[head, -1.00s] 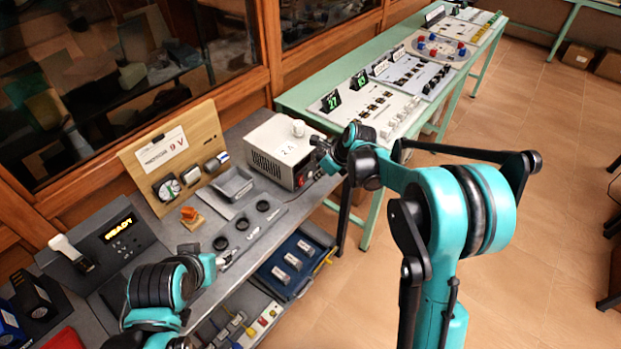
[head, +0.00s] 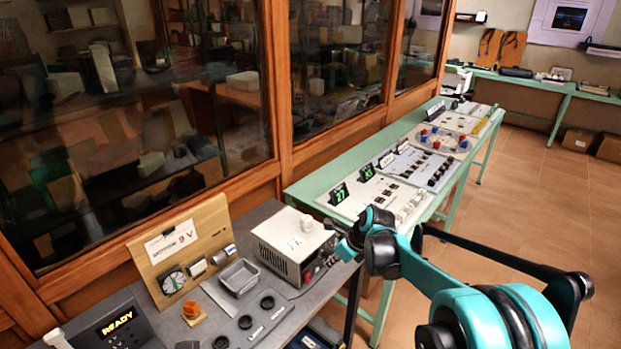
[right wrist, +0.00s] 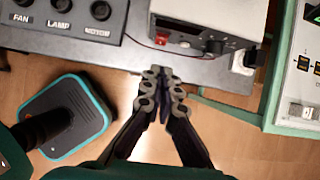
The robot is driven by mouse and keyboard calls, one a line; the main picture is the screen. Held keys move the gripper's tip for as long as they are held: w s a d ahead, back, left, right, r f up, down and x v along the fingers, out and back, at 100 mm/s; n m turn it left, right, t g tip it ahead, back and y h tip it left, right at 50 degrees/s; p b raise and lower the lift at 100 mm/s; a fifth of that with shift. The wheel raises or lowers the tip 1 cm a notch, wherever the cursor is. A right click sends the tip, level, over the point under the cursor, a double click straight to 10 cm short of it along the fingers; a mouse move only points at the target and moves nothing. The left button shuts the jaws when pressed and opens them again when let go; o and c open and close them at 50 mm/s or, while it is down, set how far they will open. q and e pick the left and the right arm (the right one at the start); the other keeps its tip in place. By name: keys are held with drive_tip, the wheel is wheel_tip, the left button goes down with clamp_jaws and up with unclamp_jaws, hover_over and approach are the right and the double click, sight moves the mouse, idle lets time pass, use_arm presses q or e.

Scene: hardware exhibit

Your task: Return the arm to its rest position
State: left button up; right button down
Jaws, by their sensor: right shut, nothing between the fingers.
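My right arm (head: 470,300) comes in from the lower right of the head view, its forearm reaching left over the bench edge. My right gripper (head: 343,240) is by the right side of the white power supply (head: 292,245). In the right wrist view its fingers (right wrist: 163,85) are together and empty, over the floor just off the bench's front edge. The power supply (right wrist: 205,14) shows at the top there, with a red switch; the fingertips look apart from it. My left gripper is not in the head view.
The grey bench holds a wooden 9 V board (head: 180,245), a grey tray (head: 239,276), an orange piece (head: 194,312) and a READY display (head: 118,328). A green table (head: 352,213) with panels stands beyond. Glass cabinets line the left. The floor at right (head: 545,190) is clear.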

drive_tip(key=s+d+r+n+t+h, duration=0.1)
drive_tip(key=s+d+r+n+h, duration=0.1)
drive_tip(key=s+n, duration=1.1)
drive_tip(key=s+d+r+n+t+h, duration=0.2)
drive_tip(key=s+d+n, duration=0.3)
drive_tip(key=s+n, duration=0.8)
drive_tip(key=shift+s+r+n, duration=0.4)
drive_tip(key=shift+s, duration=0.7)
